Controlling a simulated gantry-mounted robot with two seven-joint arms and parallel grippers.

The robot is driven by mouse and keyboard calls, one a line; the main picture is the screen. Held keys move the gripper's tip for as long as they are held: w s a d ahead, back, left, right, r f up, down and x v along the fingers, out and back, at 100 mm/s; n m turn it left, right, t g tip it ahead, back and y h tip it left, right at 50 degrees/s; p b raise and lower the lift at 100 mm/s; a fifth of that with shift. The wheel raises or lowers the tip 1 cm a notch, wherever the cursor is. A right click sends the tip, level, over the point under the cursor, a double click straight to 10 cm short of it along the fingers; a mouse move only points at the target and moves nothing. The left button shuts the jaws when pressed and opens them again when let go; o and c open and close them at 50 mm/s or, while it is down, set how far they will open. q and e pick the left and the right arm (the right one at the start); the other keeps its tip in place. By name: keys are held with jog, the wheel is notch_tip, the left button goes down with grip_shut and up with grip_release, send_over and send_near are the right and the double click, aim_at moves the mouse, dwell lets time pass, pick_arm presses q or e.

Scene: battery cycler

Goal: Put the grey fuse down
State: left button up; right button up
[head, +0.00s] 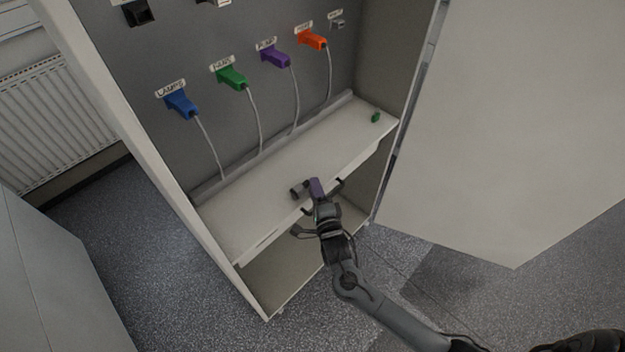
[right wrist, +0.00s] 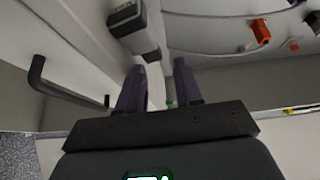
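The grey fuse (head: 299,190), a short grey piece with a dark end, appears to lie on the white shelf (head: 255,217) near its front edge. It also shows in the right wrist view (right wrist: 138,30), just beyond and left of the fingers. My right gripper (head: 315,183) has purple fingers, which stand apart with an empty gap between them in the right wrist view (right wrist: 160,72). The left finger is very close to the fuse; I cannot tell whether they touch. My left gripper is not in view.
A dark handle (right wrist: 65,90) sticks out at the shelf front beside my right gripper. A green piece (head: 376,117) lies at the shelf's right end. Blue (head: 181,103), green (head: 231,77), purple (head: 275,56) and orange (head: 312,39) plugs with cables hang behind. The shelf's left part is clear.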

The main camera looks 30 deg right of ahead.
jog(key=s+a+f+n+g+y, duration=0.1)
jog(key=s+a+n+g+y, duration=0.2)
jog(key=s+n+g, duration=0.3)
jog(key=s+a+f+n+g+y, duration=0.2)
jog(key=s+a+n+g, duration=0.3)
jog(key=s+n, duration=1.2)
jog(key=s+g, duration=0.2)
jog(key=s, duration=0.5)
jog(key=shift+n+g+y, duration=0.3)
jog(key=shift+y, duration=0.1)
jog(key=shift+p, duration=0.3)
